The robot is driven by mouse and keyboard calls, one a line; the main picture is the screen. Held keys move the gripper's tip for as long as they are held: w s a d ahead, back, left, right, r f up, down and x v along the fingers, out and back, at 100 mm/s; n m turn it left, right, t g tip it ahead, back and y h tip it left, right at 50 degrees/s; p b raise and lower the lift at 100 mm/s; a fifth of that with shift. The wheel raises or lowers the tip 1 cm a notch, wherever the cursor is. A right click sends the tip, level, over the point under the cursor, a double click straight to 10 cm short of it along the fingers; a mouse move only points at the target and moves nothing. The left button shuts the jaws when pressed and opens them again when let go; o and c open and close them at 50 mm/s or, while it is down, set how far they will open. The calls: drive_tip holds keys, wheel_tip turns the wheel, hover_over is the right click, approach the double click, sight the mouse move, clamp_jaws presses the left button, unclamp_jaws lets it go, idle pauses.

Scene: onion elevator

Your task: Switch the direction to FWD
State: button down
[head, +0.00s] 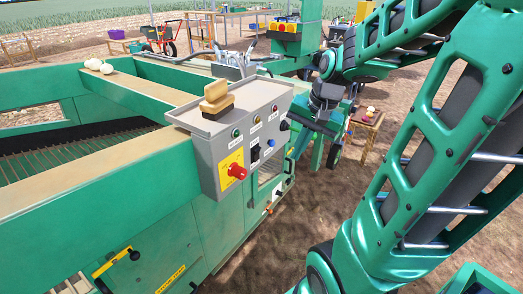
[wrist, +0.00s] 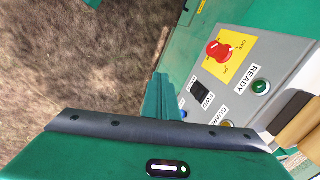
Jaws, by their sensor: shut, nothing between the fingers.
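A grey control panel (head: 217,150) is mounted on the green machine. On its face are a red knob (head: 237,171) on a yellow plate, a black switch (head: 255,153), a blue button (head: 271,142) and a dark knob (head: 285,125) near the far end. In the wrist view the red knob (wrist: 218,50) and black switch (wrist: 200,95) show right of my gripper (wrist: 160,92). My gripper is shut and empty, beside the panel's far end; contact cannot be told. Its palm hides part of the panel.
A wooden-backed brush (head: 216,98) lies on the panel's top. Lamps line the panel's upper row, including a green READY lamp (wrist: 261,87). Metal levers (head: 235,68) stand behind the panel. A small wooden table (head: 366,119) stands beyond my arm. Bare soil lies right of the machine.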

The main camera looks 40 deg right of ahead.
sight(257, 155)
drive_tip(key=w+d+r+m+t, duration=0.1)
drive_tip(key=w+d+m, duration=0.1)
drive_tip(key=w, duration=0.4)
drive_tip(key=shift+w+d+m+t+y, duration=0.15)
drive_tip(key=shift+w+m+t+y, duration=0.1)
drive_tip(key=shift+m+t+y, duration=0.05)
drive_tip(key=w+a+f, duration=0.3)
drive_tip(key=w+f, duration=0.4)
drive_tip(key=f, duration=0.1)
drive_tip(key=shift+w+f, duration=0.2)
drive_tip(key=shift+w, duration=0.2)
